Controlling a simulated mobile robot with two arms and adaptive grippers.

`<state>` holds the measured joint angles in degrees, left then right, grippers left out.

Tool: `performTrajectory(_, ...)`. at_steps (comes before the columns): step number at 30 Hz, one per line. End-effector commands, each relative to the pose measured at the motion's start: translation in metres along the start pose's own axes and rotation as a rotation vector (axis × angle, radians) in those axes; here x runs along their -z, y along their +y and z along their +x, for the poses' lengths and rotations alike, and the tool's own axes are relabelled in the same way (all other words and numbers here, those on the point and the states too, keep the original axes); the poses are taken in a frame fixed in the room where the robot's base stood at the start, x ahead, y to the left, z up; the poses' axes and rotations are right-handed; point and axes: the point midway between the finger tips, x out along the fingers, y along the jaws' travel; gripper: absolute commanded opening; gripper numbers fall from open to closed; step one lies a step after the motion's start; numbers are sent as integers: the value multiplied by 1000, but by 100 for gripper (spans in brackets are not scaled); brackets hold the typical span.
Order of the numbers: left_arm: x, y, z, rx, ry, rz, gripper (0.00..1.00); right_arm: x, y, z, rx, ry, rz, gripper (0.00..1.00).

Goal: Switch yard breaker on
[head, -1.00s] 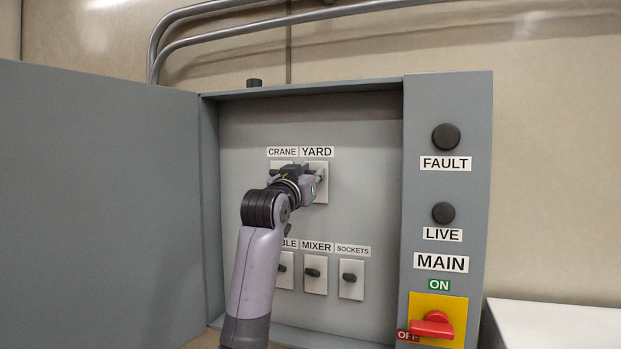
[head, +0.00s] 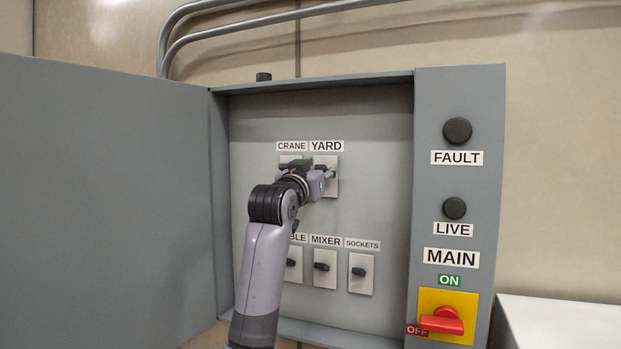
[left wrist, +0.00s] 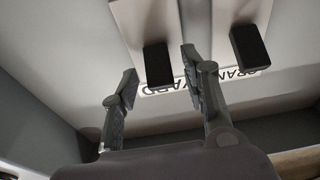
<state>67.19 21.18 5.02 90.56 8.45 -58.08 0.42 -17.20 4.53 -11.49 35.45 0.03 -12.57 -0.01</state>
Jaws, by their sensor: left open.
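The yard breaker is a pale plate (head: 332,186) under the YARD label (head: 326,146) inside the grey electrical box; my left gripper mostly hides its black toggle in the head view. The left wrist view, which is upside down, shows that black toggle (left wrist: 158,62) between my open fingers, with gaps on both sides. My left gripper (left wrist: 160,72) is open and empty; in the head view it is at the yard plate (head: 322,172). I cannot tell whether a finger touches the toggle, nor its on or off position. My right gripper is not in view.
The crane breaker's toggle (left wrist: 248,46) is close beside one finger. Below are the mixer (head: 324,267) and sockets (head: 360,272) breakers and a partly hidden one. The red main handle (head: 440,321) lies horizontal by OFF. The FAULT (head: 457,131) and LIVE (head: 454,208) lamps are dark. The door (head: 105,200) stands open.

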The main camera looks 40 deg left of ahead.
Motion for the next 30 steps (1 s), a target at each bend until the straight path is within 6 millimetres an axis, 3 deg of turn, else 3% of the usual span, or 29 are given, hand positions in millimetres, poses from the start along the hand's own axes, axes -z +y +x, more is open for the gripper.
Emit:
performTrajectory(16, 0, 0, -97, 0, 2, 1, 42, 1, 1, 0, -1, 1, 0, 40)
performTrajectory(21, -1, 0, -109, 0, 0, 0, 42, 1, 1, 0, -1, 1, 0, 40)
performTrajectory(30, 0, 0, -111, 0, 1, 0, 42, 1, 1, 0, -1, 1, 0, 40)
